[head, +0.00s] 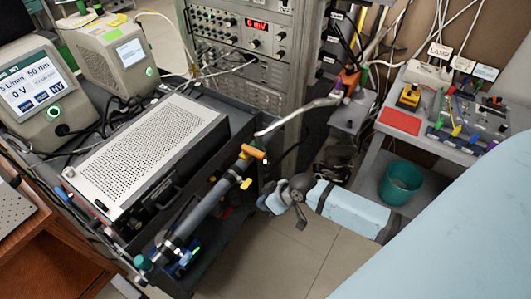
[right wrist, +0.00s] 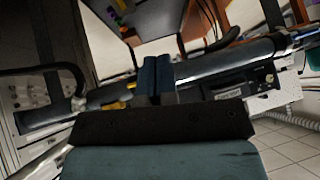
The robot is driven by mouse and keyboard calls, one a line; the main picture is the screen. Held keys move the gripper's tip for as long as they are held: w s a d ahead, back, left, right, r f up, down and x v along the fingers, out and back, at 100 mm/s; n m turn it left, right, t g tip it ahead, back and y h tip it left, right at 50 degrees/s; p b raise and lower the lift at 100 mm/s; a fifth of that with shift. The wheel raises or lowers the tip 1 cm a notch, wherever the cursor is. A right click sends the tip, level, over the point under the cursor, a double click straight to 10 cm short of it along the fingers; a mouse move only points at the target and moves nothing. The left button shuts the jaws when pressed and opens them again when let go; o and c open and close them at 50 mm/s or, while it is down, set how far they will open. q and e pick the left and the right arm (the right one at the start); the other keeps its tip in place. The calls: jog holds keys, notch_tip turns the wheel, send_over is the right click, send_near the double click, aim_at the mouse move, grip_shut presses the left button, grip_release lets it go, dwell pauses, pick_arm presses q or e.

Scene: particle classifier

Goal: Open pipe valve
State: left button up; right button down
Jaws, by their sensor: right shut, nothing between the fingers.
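A long grey pipe (head: 205,205) runs along the right side of the dark cart. My right gripper (head: 264,202) is right of the pipe and below the orange handle, shut and empty. In the right wrist view its two dark blue fingers (right wrist: 157,75) are together in front of the pipe (right wrist: 225,62), with yellow bits (right wrist: 113,106) left of them. Contact cannot be told. My left gripper is not in view.
A perforated metal box (head: 150,145) sits on the cart (head: 235,120) left of the pipe. A side table (head: 435,150) with electronics stands at the right, a teal bin (head: 400,183) below it. Free floor (head: 285,255) lies under my right arm.

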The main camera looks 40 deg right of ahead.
aim_at(253, 151)
pick_arm(q)
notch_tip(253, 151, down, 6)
jog(key=b, duration=0.4)
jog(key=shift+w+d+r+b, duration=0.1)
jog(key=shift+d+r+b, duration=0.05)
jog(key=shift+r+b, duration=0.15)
pick_arm(e)
jog(key=w+d+r+g+y, duration=0.1)
jog(key=w+d+r+g, duration=0.1)
jog(key=w+d+r, duration=0.4)
jog(key=w+d+r+n+g+y, duration=0.1)
jog(key=w+d+r+g, duration=0.1)
jog(key=w+d+r, duration=0.5)
jog(key=d+r, duration=0.2)
jog(key=d, duration=0.4)
jog(key=shift+w+d, duration=0.3)
jog(key=a+f, duration=0.4)
jog(key=a+f+p, duration=0.1)
jog(key=a+f, duration=0.3)
jog(key=shift+w+a, duration=0.2)
jog(key=shift+a, duration=0.2)
jog(key=shift+s+a, duration=0.15)
jog(key=shift+a, duration=0.2)
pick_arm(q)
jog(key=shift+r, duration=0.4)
